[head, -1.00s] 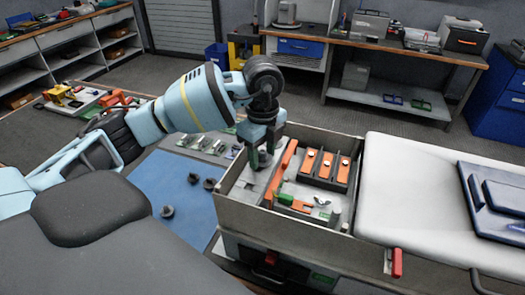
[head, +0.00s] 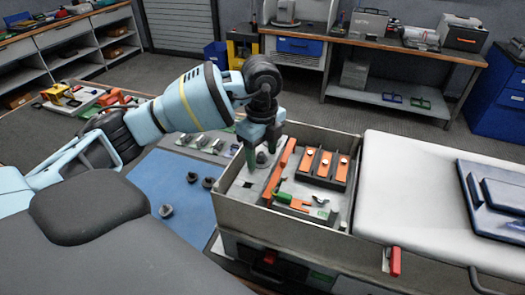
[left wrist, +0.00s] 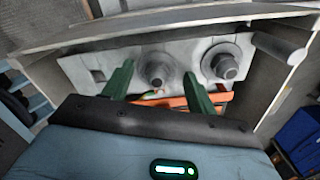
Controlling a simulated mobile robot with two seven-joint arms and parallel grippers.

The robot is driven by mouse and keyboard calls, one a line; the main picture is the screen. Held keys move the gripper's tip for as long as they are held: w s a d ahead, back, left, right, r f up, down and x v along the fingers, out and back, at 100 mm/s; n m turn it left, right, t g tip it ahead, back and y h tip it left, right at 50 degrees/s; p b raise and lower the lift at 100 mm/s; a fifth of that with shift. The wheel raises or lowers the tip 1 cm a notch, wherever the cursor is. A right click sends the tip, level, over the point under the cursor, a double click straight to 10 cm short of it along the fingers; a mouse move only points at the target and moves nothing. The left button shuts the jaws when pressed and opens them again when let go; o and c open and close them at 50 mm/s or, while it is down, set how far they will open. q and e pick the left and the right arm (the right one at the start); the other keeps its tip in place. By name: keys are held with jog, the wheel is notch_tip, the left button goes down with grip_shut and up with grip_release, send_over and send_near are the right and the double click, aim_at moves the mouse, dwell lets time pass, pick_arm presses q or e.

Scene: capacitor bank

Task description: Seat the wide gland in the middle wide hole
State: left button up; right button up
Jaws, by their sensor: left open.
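A grey gland (head: 262,159) stands upright on the light plate (head: 238,195) inside the box, between the fingers of my left gripper (head: 263,152). The gripper is open, its green fingers apart on either side of the gland. The left gripper (left wrist: 158,80) shows there with clear gaps beside the gland. How deep the gland sits cannot be told. My right gripper is out of view.
Loose grey glands (head: 166,210) lie on the blue mat (head: 185,225) left of the box. The box wall (head: 290,220) surrounds the plate. An orange bar (head: 279,171) and dark modules with orange tops (head: 325,165) stand right of the gland.

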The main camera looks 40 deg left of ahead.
pick_arm(q)
jog(key=shift+s+f, duration=0.3)
jog(key=shift+f, duration=0.25)
jog(key=r, duration=0.9)
jog(key=shift+w, duration=0.25)
jog(key=shift+f, duration=0.1)
